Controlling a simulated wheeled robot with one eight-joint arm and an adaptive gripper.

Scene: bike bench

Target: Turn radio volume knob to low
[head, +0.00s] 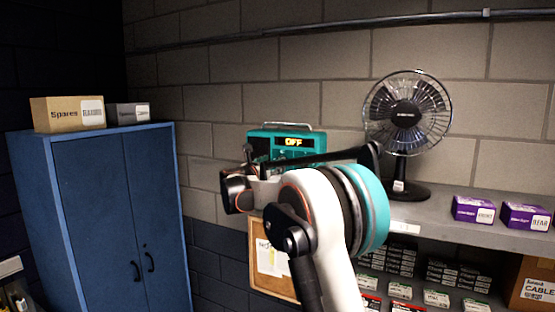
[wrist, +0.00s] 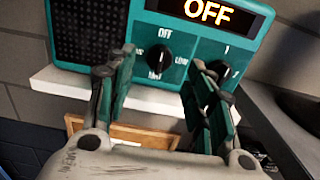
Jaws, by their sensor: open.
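The teal radio (head: 302,141) stands on the grey shelf, partly hidden behind my arm in the head view; its orange display reads OFF. In the wrist view the radio (wrist: 105,38) fills the top, with a speaker grille at left. A black round knob (wrist: 154,60) has OFF printed above it and LOW to its right; its other labels are partly unreadable. My gripper (wrist: 162,75) is open, with its fingers on either side of this knob and nothing visibly held. Contact cannot be told. A second dark knob (wrist: 215,68) is partly behind the right finger. The gripper is mostly hidden in the head view.
A black fan (head: 405,113) stands right of the radio on the shelf (head: 435,208). Purple boxes (head: 473,210) sit farther right. A blue cabinet (head: 105,210) with boxes on top is at left. A corkboard (head: 262,268) hangs below the radio.

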